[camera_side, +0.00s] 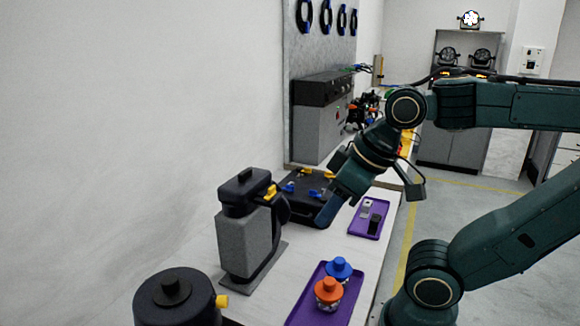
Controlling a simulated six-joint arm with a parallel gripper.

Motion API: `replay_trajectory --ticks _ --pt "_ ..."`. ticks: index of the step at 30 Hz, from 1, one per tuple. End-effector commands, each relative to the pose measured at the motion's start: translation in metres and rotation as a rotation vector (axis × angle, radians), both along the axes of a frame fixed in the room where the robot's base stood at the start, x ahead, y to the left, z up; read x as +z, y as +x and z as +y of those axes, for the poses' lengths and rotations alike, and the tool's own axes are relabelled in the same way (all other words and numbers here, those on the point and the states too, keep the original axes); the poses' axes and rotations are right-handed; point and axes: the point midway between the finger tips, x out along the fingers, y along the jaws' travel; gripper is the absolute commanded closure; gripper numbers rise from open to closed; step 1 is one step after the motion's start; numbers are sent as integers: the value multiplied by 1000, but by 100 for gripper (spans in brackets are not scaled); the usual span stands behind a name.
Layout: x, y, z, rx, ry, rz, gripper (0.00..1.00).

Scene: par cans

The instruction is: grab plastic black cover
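My gripper (329,208) points down and to the left over the white bench. Its fingers overlap the right edge of a black case (297,203) in the picture; I cannot tell whether they touch it or whether they are open or shut. A small black block (375,222), possibly the plastic black cover, stands in the far purple tray (357,231), right of my gripper and apart from it. A pale grey piece (366,208) sits behind it in the same tray. I see nothing held in my gripper.
A grey and black machine (247,238) stands left of my gripper. A near purple tray (308,303) holds a blue-capped jar (339,269) and an orange-capped jar (329,293). A round black pot (176,300) is at front left. Bare bench (345,250) lies between the trays.

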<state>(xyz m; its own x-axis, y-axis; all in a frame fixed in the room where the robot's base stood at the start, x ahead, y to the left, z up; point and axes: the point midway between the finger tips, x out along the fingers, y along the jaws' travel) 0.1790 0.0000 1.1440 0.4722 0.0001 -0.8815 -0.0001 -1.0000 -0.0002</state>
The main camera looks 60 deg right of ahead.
Motion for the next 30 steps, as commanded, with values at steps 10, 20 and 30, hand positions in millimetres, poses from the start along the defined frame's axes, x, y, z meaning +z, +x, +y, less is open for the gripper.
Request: replay_trajectory --ticks 10,20,30 --pt "0 0 0 0 0 0 28" --pt "0 0 0 0 0 0 7" --pt "16 15 -4 76 -49 30 7"
